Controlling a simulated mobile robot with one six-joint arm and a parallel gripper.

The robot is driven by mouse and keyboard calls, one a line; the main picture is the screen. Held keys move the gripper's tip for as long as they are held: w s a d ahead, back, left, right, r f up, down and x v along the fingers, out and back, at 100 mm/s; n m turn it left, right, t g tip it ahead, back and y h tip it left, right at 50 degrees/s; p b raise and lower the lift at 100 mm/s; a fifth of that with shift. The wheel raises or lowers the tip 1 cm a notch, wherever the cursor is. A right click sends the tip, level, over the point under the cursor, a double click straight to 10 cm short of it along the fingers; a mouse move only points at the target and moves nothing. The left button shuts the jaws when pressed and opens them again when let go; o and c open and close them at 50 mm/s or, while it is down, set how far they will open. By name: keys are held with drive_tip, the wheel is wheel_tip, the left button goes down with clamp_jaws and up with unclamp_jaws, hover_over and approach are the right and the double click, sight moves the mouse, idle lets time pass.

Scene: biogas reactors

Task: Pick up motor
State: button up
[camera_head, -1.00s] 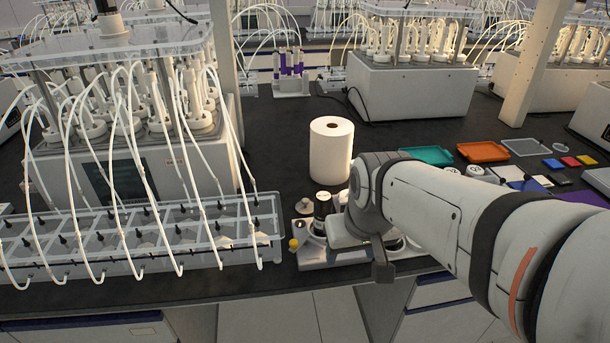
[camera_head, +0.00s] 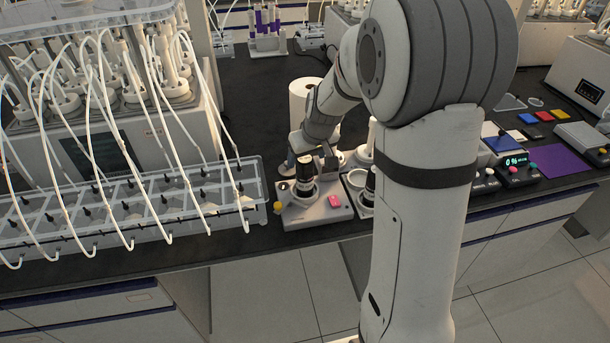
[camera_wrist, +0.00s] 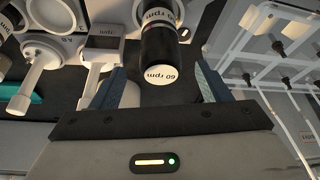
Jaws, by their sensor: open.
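A black cylindrical motor (camera_head: 304,172) with a light band stands upright in a grey holder (camera_head: 318,211) near the bench's front edge. In the wrist view, a black motor (camera_wrist: 160,48) with a white end marked "60 rpm" shows between my finger tips, with visible gaps on both sides. My gripper (camera_wrist: 154,82) is open and empty. In the head view, my gripper is partly hidden and sits close by the motor. A second black-and-white motor (camera_head: 370,181) stands to the right, partly behind my arm.
A clear rack with tubes (camera_head: 130,208) stands just left of the holder; it shows at the right of the wrist view. A white roll (camera_head: 303,100) stands behind my gripper. A purple mat (camera_head: 562,160) lies right. Open floor lies in front.

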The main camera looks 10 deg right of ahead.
sight(306, 161)
drive_tip(key=p+x, duration=0.1)
drive_tip(key=x, duration=0.3)
drive_tip(key=shift+f, duration=0.25)
drive_tip(key=shift+c, duration=0.5)
clamp_jaws()
